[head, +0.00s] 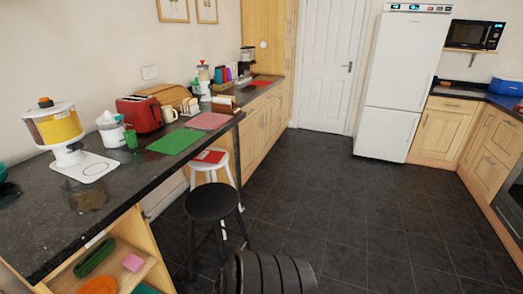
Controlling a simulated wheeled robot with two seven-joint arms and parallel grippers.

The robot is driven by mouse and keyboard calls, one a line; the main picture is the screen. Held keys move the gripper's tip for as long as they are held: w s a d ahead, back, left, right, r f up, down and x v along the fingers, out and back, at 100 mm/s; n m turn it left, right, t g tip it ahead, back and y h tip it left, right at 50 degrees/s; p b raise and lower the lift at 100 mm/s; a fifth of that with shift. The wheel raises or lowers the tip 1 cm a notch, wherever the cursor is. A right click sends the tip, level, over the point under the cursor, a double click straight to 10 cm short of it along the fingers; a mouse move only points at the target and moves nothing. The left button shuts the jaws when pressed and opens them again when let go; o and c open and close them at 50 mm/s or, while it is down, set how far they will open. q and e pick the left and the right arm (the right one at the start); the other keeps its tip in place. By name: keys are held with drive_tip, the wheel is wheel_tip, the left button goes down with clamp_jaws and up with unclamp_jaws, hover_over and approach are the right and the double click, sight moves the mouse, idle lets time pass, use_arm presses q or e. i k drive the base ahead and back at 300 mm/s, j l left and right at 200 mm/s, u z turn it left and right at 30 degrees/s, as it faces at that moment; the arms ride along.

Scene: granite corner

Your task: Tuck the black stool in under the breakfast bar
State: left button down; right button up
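The black stool (211,202) stands upright on the dark tiled floor, on the open side of the breakfast bar (150,180). Its round seat is out in front of the bar's edge, and part of its legs shows below. A white stool (208,163) stands just behind it, close to the bar, with a red item on its seat. Neither of my grippers is in view.
Open floor (330,200) lies right of the stools, reaching the white fridge (400,80).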

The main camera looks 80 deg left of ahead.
sight(212, 203)
drive_tip(key=u, duration=4.25)
drive_tip(key=i+l+u, duration=0.1)
drive_tip(key=l+u, duration=1.3)
drive_tip(key=k+l, duration=0.1)
drive_tip(key=l, duration=0.3)
drive_tip(key=k+l+u, duration=0.1)
drive_tip(key=l, duration=0.3)
drive_tip(key=k+l, duration=0.1)
drive_tip(key=l, duration=0.3)
